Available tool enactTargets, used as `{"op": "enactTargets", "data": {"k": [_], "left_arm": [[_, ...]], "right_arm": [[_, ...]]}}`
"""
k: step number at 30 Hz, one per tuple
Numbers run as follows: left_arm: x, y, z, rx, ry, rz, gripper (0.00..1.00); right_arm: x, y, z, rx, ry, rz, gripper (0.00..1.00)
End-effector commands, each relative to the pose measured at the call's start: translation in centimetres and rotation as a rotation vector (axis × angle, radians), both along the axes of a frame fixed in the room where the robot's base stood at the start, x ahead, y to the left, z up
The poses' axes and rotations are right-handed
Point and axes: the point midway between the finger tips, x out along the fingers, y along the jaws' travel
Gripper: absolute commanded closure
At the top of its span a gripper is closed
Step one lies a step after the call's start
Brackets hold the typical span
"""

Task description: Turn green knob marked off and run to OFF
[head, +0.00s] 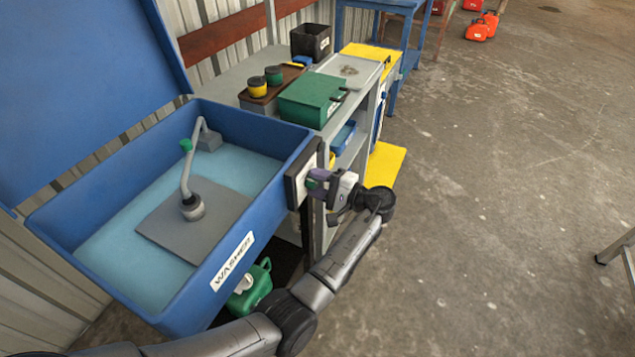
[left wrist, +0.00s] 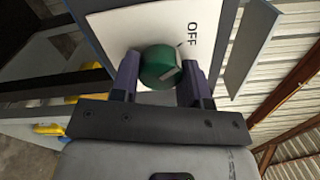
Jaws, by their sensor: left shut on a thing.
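The green knob (left wrist: 158,64) sits on a white plate (left wrist: 110,22) with the word OFF printed on it. A short dark mark on the plate is beside the knob, near OFF. No RUN marking shows. A grey patch shows on the knob's face. My left gripper (left wrist: 161,78) has one finger on each side of the knob and is shut on it. In the head view my left gripper (head: 318,182) is at the plate on the right end of the blue washer (head: 133,278), where the fingers mostly hide the knob. My right gripper is out of view.
The washer's lid (head: 85,85) stands open. A grey workbench (head: 235,78) holding a green box (head: 308,100) and tins is behind the gripper. A green can (head: 250,288) is on the floor below the washer. The concrete floor at right is largely clear.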

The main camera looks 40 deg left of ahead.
Motion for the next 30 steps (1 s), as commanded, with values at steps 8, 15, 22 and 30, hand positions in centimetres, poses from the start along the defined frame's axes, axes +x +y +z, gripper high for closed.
{"op": "enactTargets", "data": {"k": [8, 15, 22, 30], "left_arm": [[0.02, -0.01, 0.13, 0.003, -0.007, 0.001, 0.82], [0.02, -0.01, 0.1, 0.002, -0.006, 0.0, 0.46], [0.0, 0.0, 0.04, 0.001, -0.004, 0.0, 0.33], [0.27, -0.84, 0.11, 0.0, -0.002, -0.002, 0.33]], "right_arm": [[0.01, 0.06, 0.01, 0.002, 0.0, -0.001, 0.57], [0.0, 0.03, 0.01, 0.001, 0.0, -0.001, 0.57], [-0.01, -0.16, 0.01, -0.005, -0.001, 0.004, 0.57], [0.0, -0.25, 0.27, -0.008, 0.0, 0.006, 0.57]]}}
